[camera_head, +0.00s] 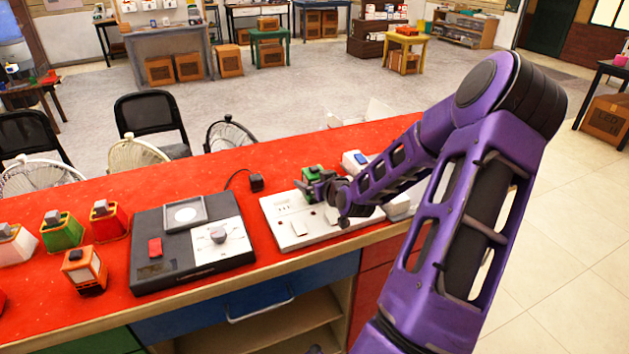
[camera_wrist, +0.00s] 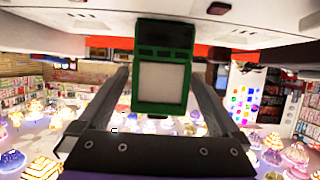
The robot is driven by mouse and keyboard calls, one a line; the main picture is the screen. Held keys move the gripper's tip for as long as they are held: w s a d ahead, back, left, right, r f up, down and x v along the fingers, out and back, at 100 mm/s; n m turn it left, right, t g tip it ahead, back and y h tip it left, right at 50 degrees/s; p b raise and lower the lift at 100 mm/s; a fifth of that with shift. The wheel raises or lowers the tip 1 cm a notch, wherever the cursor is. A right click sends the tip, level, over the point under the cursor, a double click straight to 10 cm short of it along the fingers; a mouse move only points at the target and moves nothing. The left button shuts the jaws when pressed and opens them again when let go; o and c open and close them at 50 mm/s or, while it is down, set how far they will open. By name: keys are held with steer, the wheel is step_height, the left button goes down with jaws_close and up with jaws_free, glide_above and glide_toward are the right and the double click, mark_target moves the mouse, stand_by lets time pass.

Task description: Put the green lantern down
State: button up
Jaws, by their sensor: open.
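A green lantern (camera_head: 311,174) with a pale front panel is at the back of a white flat device (camera_head: 283,235) on the red counter (camera_head: 180,188). In the wrist view, the green lantern (camera_wrist: 163,75) sits between my two fingers, with a gap on each side. That view is upside down, and the lantern's base appears to meet the white surface at the top. My gripper (camera_head: 322,187) is open around the lantern, low over the white device. It also shows in the wrist view (camera_wrist: 162,92). My gripper partly hides the lantern in the head view.
A black device (camera_head: 168,268) with a knob plate stands left of the white device. Another green lantern (camera_head: 62,231), a red one (camera_head: 108,221) and an orange one (camera_head: 84,270) stand further left. A small white item with a blue top (camera_head: 357,160) is behind my arm.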

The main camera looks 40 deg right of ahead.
steer(key=p+v, duration=0.2)
steer(key=v, duration=0.9)
steer(key=shift+s+a, duration=0.15)
steer(key=shift+s, duration=0.25)
